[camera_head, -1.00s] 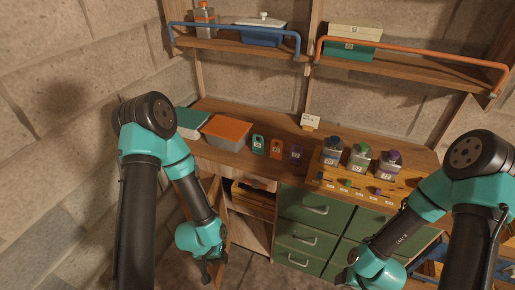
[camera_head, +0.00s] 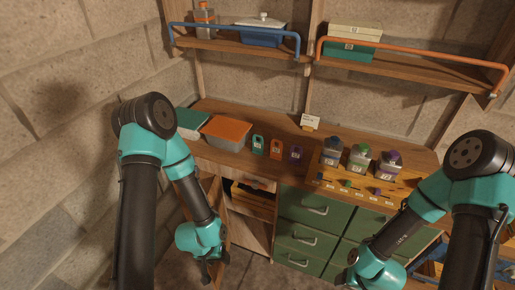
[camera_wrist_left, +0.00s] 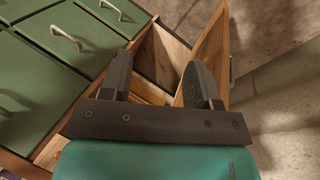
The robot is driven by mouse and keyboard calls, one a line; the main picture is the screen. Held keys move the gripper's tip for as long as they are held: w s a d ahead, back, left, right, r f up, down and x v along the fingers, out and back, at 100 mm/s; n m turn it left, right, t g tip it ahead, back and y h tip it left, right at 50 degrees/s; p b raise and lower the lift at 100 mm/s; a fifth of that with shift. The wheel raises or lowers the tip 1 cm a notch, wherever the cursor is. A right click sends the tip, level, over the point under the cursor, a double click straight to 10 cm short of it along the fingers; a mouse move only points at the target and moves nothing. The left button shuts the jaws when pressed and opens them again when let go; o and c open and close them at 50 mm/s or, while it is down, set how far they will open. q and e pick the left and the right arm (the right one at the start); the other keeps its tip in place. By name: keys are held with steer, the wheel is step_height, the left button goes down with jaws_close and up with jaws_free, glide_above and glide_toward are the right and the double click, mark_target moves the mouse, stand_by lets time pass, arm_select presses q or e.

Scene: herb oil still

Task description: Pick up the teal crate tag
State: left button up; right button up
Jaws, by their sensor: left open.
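The teal crate tag (camera_head: 258,144) lies on the wooden counter, to the left of an orange tag (camera_head: 276,148) and a purple tag (camera_head: 296,153). My left gripper (camera_head: 206,274) hangs below the counter's front edge, well apart from the tag. In the left wrist view my left gripper (camera_wrist_left: 158,80) is open with nothing between its fingers, in front of an open wooden cupboard. The tags do not show there. My right arm is at the right in the head view; its gripper fingers cannot be made out.
An orange-lidded box (camera_head: 227,131) and a teal-lidded box (camera_head: 192,122) stand left of the tags. Capped bottles (camera_head: 360,155) stand in a wooden rack (camera_head: 325,176) at right. Green drawers (camera_head: 310,208) and an open cupboard door (camera_wrist_left: 205,40) are below the counter.

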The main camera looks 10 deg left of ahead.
arm_select(q)
steer(key=o, duration=0.5)
steer(key=shift+c, duration=0.2)
steer(key=shift+w, duration=0.1)
steer(key=w+d+r+m+t, duration=0.1)
steer(key=w+r+t, duration=0.5)
steer(key=w+r, duration=0.6)
steer(key=w+d+r+m+t, duration=0.1)
steer(key=w+r+m+t, duration=0.2)
steer(key=w+r, duration=0.9)
step_height(320, 180, up, 4)
steer(key=t, duration=0.3)
steer(key=shift+d+y, duration=0.3)
steer(key=shift+y, duration=0.1)
steer(key=shift+f, duration=0.15)
glide_toward(258, 146)
steer(key=x, duration=0.5)
steer(key=shift+w, duration=0.1)
